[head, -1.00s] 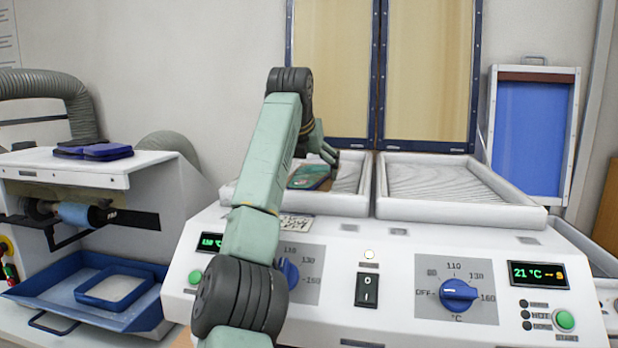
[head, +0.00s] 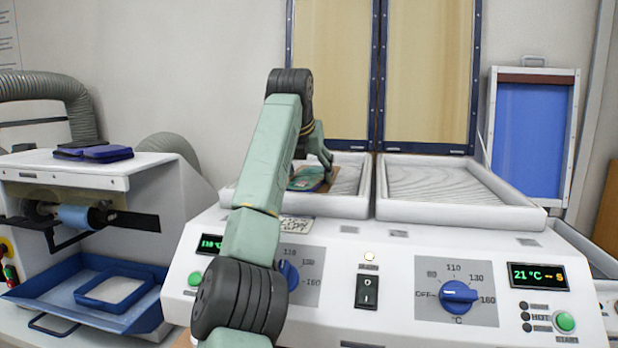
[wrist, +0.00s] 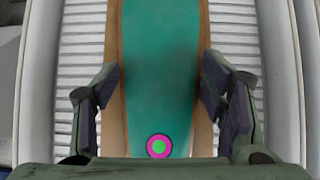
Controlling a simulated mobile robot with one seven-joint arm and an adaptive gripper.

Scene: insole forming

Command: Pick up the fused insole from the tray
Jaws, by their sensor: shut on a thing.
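The fused insole (wrist: 160,70) lies lengthwise in the left tray in the wrist view. It has a teal top with a pink and green round mark at its near end and a tan layer along its edges. In the head view the insole (head: 305,179) shows only partly, behind my arm. My gripper (wrist: 163,95) has one finger on each side of the insole, shut on its edges. In the head view my gripper (head: 325,160) is low over the left tray (head: 345,205). The insole still appears down at the tray's ribbed floor; I cannot tell any gap beneath it.
An empty tray (head: 520,213) with a ribbed floor stands to the right. The control panel with knobs (head: 459,295) is in front. A sanding machine (head: 150,180) with dark blue pads (head: 93,152) on top stands at left. A blue framed panel (head: 532,135) leans at the back right.

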